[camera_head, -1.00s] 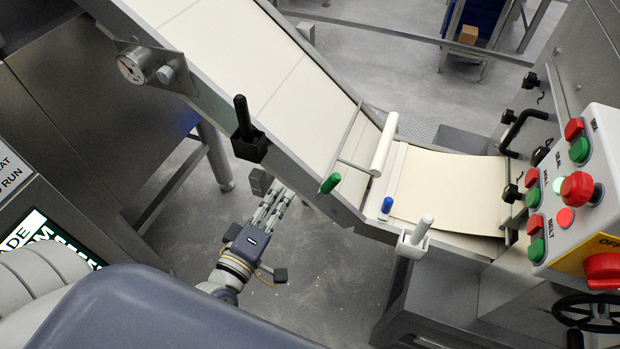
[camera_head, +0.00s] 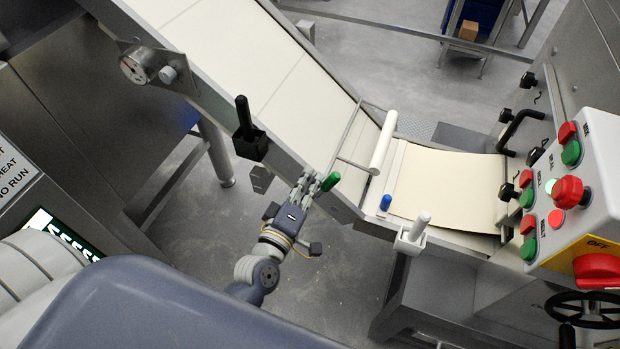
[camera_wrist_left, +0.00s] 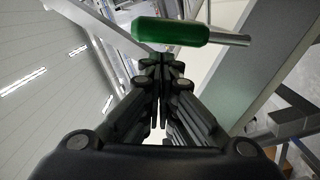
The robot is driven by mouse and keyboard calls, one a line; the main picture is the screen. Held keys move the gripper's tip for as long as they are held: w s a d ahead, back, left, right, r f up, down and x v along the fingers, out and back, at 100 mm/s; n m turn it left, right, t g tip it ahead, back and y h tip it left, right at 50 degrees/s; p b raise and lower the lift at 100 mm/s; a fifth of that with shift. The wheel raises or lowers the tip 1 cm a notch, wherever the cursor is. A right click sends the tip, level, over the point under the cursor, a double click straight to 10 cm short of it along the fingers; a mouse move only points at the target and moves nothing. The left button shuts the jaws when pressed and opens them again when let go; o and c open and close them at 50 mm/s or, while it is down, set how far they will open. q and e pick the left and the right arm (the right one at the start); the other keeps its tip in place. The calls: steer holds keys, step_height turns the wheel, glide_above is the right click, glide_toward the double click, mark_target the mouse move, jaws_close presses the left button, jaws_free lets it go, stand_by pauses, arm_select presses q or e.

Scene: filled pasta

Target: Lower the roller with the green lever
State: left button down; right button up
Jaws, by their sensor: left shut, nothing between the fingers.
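The green lever (camera_head: 330,182) sticks out from the near side rail of the conveyor, at the lower end of a thin metal frame. The white roller (camera_head: 383,143) hangs on that frame, seemingly above the belt near the bend; the gap beneath it is hard to judge. My left gripper (camera_head: 309,180) is shut and empty, just left of the green handle. In the left wrist view the green handle (camera_wrist_left: 172,31) lies crosswise just beyond the shut fingertips (camera_wrist_left: 163,62); I cannot tell whether they touch. My right gripper is not in view.
A black lever (camera_head: 244,118) stands on the near rail to the left. A blue knob (camera_head: 386,202) and a white-grey lever (camera_head: 421,226) are to the right. A control box (camera_head: 590,190) with red and green buttons stands far right. Open floor lies below the conveyor.

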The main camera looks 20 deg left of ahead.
mark_target(329, 180)
arm_select(q)
steer(key=shift+d+r, duration=0.1)
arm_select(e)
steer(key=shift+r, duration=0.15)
arm_select(q)
steer(key=shift+d+m+p, duration=0.45)
steer(key=shift+m+p, duration=0.05)
steer(key=shift+p, duration=0.1)
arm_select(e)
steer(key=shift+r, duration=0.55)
arm_select(q)
steer(key=d+m+p, duration=0.2)
steer(key=m, duration=0.1)
steer(key=shift+d+f+p, duration=0.2)
steer(key=shift+d+p, duration=0.05)
steer(key=shift+p, duration=0.05)
steer(key=shift+d+f+m+p, duration=0.2)
steer(key=shift+d+m+p, duration=0.05)
steer(key=shift+d+m, duration=0.25)
steer(key=shift+d+f+m+p, duration=0.2)
steer(key=shift+d+m, duration=0.15)
steer(key=shift+m, duration=0.15)
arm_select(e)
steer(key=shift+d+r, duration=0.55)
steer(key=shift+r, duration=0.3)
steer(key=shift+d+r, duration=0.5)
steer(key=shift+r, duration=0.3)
